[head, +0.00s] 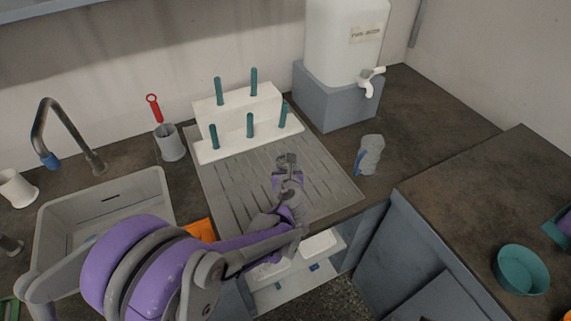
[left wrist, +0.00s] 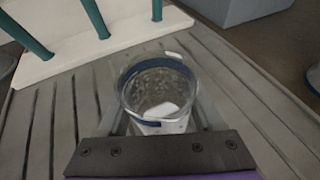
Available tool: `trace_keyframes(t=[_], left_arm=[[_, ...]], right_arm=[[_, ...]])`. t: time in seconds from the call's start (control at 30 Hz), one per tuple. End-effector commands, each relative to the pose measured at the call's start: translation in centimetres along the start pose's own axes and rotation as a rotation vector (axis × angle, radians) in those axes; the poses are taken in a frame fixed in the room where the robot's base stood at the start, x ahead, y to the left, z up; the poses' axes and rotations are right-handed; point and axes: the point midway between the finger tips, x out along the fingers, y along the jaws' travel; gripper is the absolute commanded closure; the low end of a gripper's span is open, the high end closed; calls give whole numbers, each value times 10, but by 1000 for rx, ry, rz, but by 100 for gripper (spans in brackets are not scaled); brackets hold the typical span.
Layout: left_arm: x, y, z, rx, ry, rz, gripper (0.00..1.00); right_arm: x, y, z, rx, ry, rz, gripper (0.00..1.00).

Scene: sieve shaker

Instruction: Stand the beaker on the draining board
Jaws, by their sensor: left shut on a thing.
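The beaker (left wrist: 158,88) is clear, with a blue band near its rim and white marks, and shows in the left wrist view from above, between the fingers. My left gripper (head: 287,162) is shut on it, over the grooved grey draining board (head: 333,188). The board also fills much of the left wrist view (left wrist: 40,128). In the head view the beaker is mostly hidden by my gripper. I cannot tell whether its base touches the board. My right gripper is not in view.
A white peg rack (head: 238,108) with teal pegs stands at the board's back. A white water tank (head: 345,40) on a grey block is behind to the right. A pale object with a blue strip (head: 371,153) stands right of the board. The sink (head: 150,185) is left.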

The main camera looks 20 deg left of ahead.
Motion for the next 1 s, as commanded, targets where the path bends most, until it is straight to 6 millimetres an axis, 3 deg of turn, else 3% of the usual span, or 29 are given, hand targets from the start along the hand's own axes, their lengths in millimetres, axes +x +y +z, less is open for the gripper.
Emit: trace_keyframes(t=[0.1,0.13,0.27,0.67,1.0], left_arm=[[2,0,-4,0,0,0,96],[1,0,-3,0,0,0,27],[1,0,-2,0,0,0,4],[-3,0,2,0,0,-1,3],[-71,-1,1,1,0,-3,3]], right_arm=[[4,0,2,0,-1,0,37],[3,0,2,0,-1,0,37],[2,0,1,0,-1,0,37],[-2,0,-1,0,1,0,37],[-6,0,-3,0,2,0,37]])
